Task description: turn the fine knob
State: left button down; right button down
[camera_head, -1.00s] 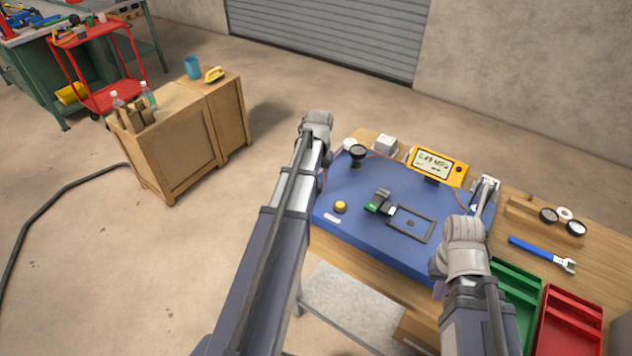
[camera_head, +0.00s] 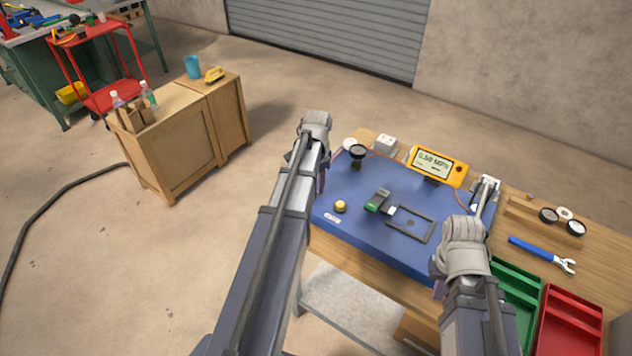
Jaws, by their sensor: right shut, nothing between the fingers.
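A blue panel (camera_head: 380,232) lies on the workbench. It bears a round black knob-like part (camera_head: 358,152) at its far left and a yellow round button (camera_head: 340,206) near its left edge, with a small label beside it. I cannot tell which part is the fine knob; it may be hidden behind my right arm. An orange meter (camera_head: 437,165) at the back reads about 0.50 MPa. My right gripper (camera_head: 438,288) is shut and empty, mostly hidden beneath its wrist at the panel's front right. My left gripper (camera_head: 322,178) is mostly hidden behind its forearm at the panel's left edge.
A silver lever-like part (camera_head: 485,195) stands at the panel's right. A green-and-grey block (camera_head: 377,200) and a dark frame (camera_head: 410,223) lie mid-panel. A blue wrench (camera_head: 540,252), a green tray (camera_head: 518,290) and a red tray (camera_head: 570,320) are to the right.

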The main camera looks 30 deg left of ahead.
dwell(0.3)
pick_arm(q)
jog(key=shift+c, duration=1.8)
grip_release()
jog(key=shift+r, duration=0.1)
notch_tip(320, 180, up, 8)
jog(key=p, duration=0.8)
jog(key=shift+s+d, duration=0.1)
jog(key=shift+d, duration=0.05)
jog(key=shift+f, duration=0.2)
